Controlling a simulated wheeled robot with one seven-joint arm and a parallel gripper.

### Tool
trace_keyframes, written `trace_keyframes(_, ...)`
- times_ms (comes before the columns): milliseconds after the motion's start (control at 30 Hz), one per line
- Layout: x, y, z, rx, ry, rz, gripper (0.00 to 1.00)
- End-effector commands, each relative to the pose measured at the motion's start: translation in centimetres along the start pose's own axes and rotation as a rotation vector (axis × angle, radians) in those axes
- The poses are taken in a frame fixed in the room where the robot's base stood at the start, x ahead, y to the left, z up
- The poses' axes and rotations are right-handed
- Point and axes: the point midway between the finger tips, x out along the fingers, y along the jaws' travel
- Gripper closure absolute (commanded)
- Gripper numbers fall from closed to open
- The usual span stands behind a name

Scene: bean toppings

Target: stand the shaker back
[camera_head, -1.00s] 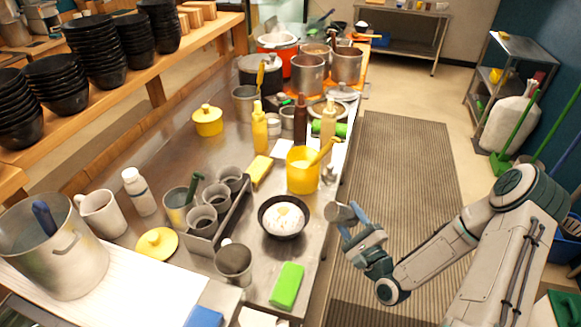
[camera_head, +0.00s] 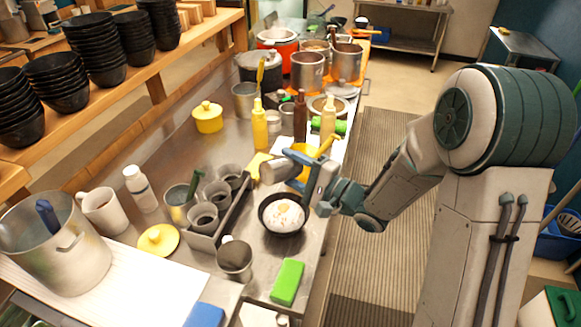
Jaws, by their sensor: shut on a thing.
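My gripper (camera_head: 297,168) is shut on the shaker (camera_head: 272,172), a small grey metal cylinder. It holds the shaker above the counter, tilted over nearly onto its side, beyond the black bowl (camera_head: 263,228) in the picture. The bowl holds white food with a light topping. A dark rack (camera_head: 205,243) with several grey metal cups (camera_head: 203,217) stands left of the bowl. The shaker appears apart from the rack and the bowl.
A grey cup (camera_head: 235,258) and a green block (camera_head: 287,281) stand near the front. A yellow lid (camera_head: 158,240) lies left of the rack. Yellow bottles (camera_head: 259,128) and a brown bottle (camera_head: 300,118) stand farther back. Bare counter (camera_head: 165,160) shows behind the rack.

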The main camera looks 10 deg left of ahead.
Motion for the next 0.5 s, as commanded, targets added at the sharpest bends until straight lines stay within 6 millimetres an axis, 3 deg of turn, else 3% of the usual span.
trace_keyframes(500, -2.8, -2.1, 0.9, -0.461, 0.002, 0.138, 0.65)
